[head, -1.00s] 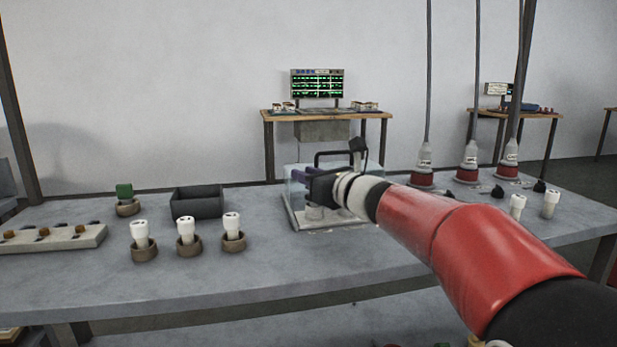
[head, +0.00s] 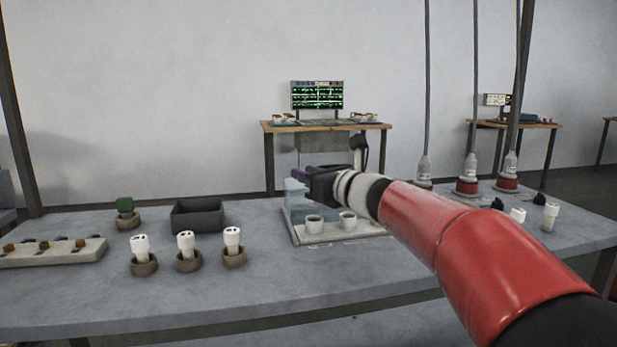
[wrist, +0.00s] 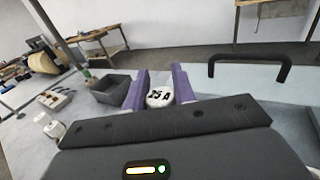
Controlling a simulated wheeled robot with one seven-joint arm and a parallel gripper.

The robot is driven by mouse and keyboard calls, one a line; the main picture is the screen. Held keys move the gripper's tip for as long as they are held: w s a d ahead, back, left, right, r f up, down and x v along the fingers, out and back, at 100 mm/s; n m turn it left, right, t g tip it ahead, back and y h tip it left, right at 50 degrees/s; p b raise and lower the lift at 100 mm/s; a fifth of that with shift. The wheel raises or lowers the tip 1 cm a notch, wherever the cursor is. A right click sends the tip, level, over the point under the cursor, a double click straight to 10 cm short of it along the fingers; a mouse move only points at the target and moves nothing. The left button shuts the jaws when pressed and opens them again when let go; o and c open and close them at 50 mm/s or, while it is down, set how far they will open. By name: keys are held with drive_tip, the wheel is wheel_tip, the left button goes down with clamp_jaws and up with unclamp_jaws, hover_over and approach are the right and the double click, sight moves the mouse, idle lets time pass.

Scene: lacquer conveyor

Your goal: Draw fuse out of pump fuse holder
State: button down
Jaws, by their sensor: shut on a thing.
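My gripper (head: 306,178) is above the front of a clear-sided box (head: 296,208) in the head view, its purple fingers mostly hidden by its dark body. In the wrist view the two purple fingers (wrist: 159,84) are shut on a white fuse (wrist: 158,98) with dark marks on its top. The fuse is hidden in the head view. Two pale round sockets, a left one (head: 314,225) and a right one (head: 348,221), stand in the box below my gripper. I cannot tell which one is the pump fuse holder.
Several white plugs stand in brown rings (head: 188,262) at the left front. A dark tray (head: 197,217) and a green-topped piece (head: 125,206) sit behind them. A black handle (wrist: 250,66) is right of my fingers. Red-based hanging fittings (head: 466,187) stand at the right.

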drive_tip(key=shift+r, duration=1.55)
